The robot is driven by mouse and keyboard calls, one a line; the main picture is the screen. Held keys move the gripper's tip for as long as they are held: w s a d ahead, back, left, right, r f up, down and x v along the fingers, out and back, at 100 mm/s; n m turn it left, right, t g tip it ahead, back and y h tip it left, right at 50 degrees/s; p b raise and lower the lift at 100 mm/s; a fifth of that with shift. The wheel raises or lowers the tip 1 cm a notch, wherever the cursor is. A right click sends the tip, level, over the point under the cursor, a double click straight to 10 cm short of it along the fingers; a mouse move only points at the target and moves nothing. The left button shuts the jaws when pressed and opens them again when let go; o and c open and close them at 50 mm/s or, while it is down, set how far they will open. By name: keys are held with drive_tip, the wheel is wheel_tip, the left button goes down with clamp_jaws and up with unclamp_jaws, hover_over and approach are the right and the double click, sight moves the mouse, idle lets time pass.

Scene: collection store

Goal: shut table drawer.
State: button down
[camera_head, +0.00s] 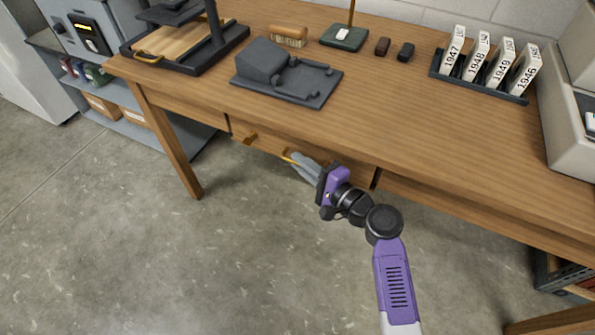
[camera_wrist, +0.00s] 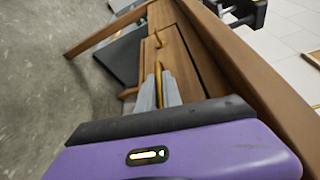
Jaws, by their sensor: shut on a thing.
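The wooden table (camera_head: 400,125) has a wooden drawer (camera_head: 268,143) under its front edge. The drawer front looks close to the table front; I cannot tell exactly how far it stands out. A thin brass handle (camera_head: 290,153) sits on the drawer. My gripper (camera_head: 296,160) reaches it from the front, its grey fingers shut around the handle. In the wrist view the handle (camera_wrist: 159,72) runs between my two fingers (camera_wrist: 158,92). Another small brass piece (camera_head: 250,138) shows left of the handle. The fingers hide part of the handle.
On the tabletop are a dark grey moulded tray (camera_head: 288,75), a wooden brush (camera_head: 289,36) and a rack of numbered cards (camera_head: 482,80). A table leg (camera_head: 168,140) stands at left. The grey floor (camera_head: 200,260) in front is clear.

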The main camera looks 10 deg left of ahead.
drive_tip(key=shift+w+d, duration=0.2)
drive_tip(key=c, duration=1.5)
unclamp_jaws()
drive_tip(key=shift+a, duration=0.1)
drive_tip(key=p+v, duration=0.1)
drive_tip(key=v, duration=0.6)
drive_tip(key=shift+s+d, duration=0.25)
drive_tip(key=shift+s, duration=0.05)
drive_tip(key=shift+d, duration=0.1)
